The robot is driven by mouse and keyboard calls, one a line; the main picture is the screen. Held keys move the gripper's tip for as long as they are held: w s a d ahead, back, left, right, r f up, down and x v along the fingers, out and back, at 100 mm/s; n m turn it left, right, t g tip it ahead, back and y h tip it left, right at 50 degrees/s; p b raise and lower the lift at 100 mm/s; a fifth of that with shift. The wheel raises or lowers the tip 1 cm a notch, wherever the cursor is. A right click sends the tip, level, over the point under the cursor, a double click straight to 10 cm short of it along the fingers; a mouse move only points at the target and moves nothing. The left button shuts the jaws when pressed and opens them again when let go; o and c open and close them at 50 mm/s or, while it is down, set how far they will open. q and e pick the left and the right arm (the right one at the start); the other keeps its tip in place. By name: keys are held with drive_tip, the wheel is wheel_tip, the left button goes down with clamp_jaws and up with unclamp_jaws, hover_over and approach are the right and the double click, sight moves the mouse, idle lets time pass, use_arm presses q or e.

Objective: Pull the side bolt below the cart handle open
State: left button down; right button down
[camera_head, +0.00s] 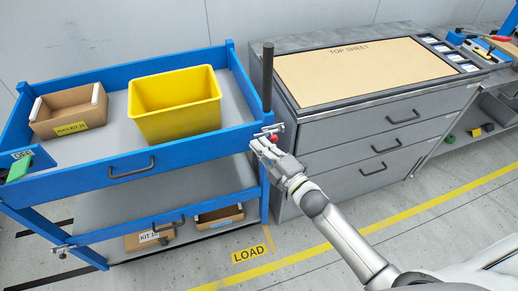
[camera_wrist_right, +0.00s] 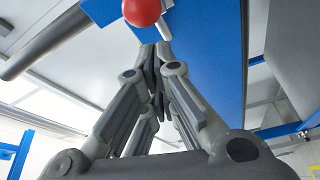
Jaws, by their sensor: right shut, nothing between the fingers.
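The blue cart (camera_head: 185,157) stands at the left, with a dark upright cart handle (camera_head: 267,78) at its right front corner. Below the handle is the side bolt (camera_head: 270,130), a small metal fitting with a red knob (camera_head: 274,138). The red knob also shows at the top of the right wrist view (camera_wrist_right: 142,11). My right gripper (camera_head: 259,144) is at this corner, just below and beside the knob. Its fingers (camera_wrist_right: 157,52) are shut with nothing between them, and their tips point toward the knob. Whether they touch the bolt cannot be told. My left gripper is not in view.
A yellow bin (camera_head: 175,104) and a cardboard box (camera_head: 70,110) sit on the cart's top tray. More boxes lie on its lower shelf (camera_head: 190,190). A grey drawer cabinet (camera_head: 350,135) stands close to the cart's right. The floor in front, with a LOAD label (camera_head: 249,254), is clear.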

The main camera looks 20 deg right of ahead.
sight(277, 138)
drive_tip(key=shift+d+f, duration=0.1)
drive_tip(key=shift+d, duration=0.65)
drive_tip(key=shift+w+d, duration=0.1)
drive_tip(key=shift+d, duration=2.25)
drive_tip(key=shift+a, duration=0.1)
